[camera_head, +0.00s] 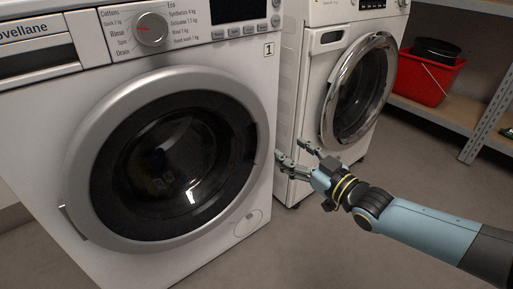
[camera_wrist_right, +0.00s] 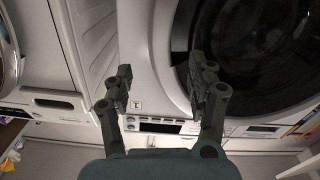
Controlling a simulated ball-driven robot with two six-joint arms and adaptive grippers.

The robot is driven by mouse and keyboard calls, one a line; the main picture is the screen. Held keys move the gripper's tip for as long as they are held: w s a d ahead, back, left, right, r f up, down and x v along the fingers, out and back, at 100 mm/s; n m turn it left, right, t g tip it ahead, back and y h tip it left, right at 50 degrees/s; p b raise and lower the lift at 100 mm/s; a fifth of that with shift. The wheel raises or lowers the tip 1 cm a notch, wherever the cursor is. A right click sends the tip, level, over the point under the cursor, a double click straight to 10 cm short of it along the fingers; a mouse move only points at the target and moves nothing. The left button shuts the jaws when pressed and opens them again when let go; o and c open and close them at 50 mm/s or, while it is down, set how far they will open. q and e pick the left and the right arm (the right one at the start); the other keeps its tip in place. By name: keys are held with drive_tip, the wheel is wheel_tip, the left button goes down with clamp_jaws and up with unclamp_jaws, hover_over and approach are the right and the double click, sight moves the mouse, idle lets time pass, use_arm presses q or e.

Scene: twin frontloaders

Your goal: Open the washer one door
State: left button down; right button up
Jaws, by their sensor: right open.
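Washer one (camera_head: 262,90), the white machine with a "1" label, fills the left of the head view. Its round door (camera_head: 110,120) has a silver ring and dark glass and looks closed. A small pale tab (camera_head: 68,222) shows at the ring's lower left edge. My right gripper (camera_head: 292,152) is open and empty, by the front right edge of washer one; I cannot tell whether it touches. In the wrist view my right gripper (camera_wrist_right: 162,82) has its fingers spread, with the door's silver ring (camera_wrist_right: 163,60) beyond them. My left gripper is not in view.
A second white front-loader (camera_head: 300,90) with a chrome-ringed door (camera_head: 333,105) stands right of washer one, across a narrow gap. A metal shelf (camera_head: 430,112) with a red bin (camera_head: 425,80) stands at the right. The grey floor (camera_head: 320,245) in front is clear.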

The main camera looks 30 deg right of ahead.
sight(265, 134)
drive_tip(key=w+b, duration=0.1)
drive_tip(key=w, duration=0.1)
drive_tip(key=w+b, duration=0.1)
drive_tip(key=w, duration=0.2)
drive_tip(key=w+b, duration=0.1)
drive_tip(key=w, duration=0.2)
drive_tip(key=shift+w+a+f+b, duration=0.2)
drive_tip(key=shift+a+f+b, duration=0.15)
drive_tip(key=shift+a+b, duration=0.05)
drive_tip(key=shift+w, duration=0.45)
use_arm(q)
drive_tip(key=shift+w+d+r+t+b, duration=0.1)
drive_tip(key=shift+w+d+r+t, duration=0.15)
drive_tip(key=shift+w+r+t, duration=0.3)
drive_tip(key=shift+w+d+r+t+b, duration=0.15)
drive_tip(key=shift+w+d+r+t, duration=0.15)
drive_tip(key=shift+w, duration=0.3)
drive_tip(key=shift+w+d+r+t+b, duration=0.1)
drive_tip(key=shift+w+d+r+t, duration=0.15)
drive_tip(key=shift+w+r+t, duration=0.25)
use_arm(e)
drive_tip(key=shift+w+a+r, duration=0.1)
drive_tip(key=shift+w+r, duration=0.2)
drive_tip(key=shift+w, duration=0.45)
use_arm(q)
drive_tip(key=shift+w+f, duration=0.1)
use_arm(e)
clamp_jaws()
